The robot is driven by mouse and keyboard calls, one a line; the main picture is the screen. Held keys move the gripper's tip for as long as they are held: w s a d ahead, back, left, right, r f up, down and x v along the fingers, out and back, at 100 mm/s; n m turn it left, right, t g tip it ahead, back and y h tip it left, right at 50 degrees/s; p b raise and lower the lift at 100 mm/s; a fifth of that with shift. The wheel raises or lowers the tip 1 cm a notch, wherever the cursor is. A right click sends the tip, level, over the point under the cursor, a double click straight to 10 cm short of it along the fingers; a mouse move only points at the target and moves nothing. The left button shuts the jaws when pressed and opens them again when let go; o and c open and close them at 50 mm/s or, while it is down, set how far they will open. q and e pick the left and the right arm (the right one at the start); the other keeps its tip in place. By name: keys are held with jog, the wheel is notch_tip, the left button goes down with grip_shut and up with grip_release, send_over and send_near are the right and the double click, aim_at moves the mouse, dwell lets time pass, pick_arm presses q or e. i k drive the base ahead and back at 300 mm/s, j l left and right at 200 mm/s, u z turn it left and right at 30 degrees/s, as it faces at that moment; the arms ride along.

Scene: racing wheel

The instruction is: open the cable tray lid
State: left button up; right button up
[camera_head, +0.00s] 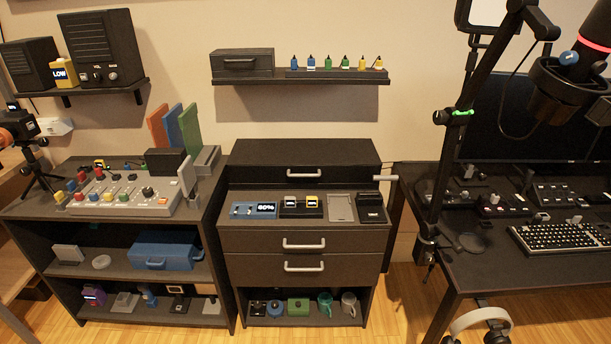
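No part is clearly marked as the cable tray, and I cannot tell which lid belongs to it. A dark upper compartment (260,174) with a pale bar handle (303,174) on its front stands at the back of the middle cabinet; it looks closed. A dark box (242,63) with a front handle sits on the wall shelf, also closed. A short pale bar (379,178) sticks out beside the cabinet's right edge, near the black desk (490,262). Neither of my grippers shows in the head view.
The middle cabinet (250,240) has two closed drawers and small devices on top. A left bench (50,215) carries a control panel and a blue case (165,256). A microphone arm (460,110) rises at the desk's left. Wooden floor (405,300) is clear between cabinet and desk.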

aim_at(250, 160)
jog(key=i+l, duration=0.15)
jog(key=i, duration=0.6)
jog(key=i+l+z, duration=0.1)
jog(key=i, duration=0.7)
jog(key=l, duration=0.1)
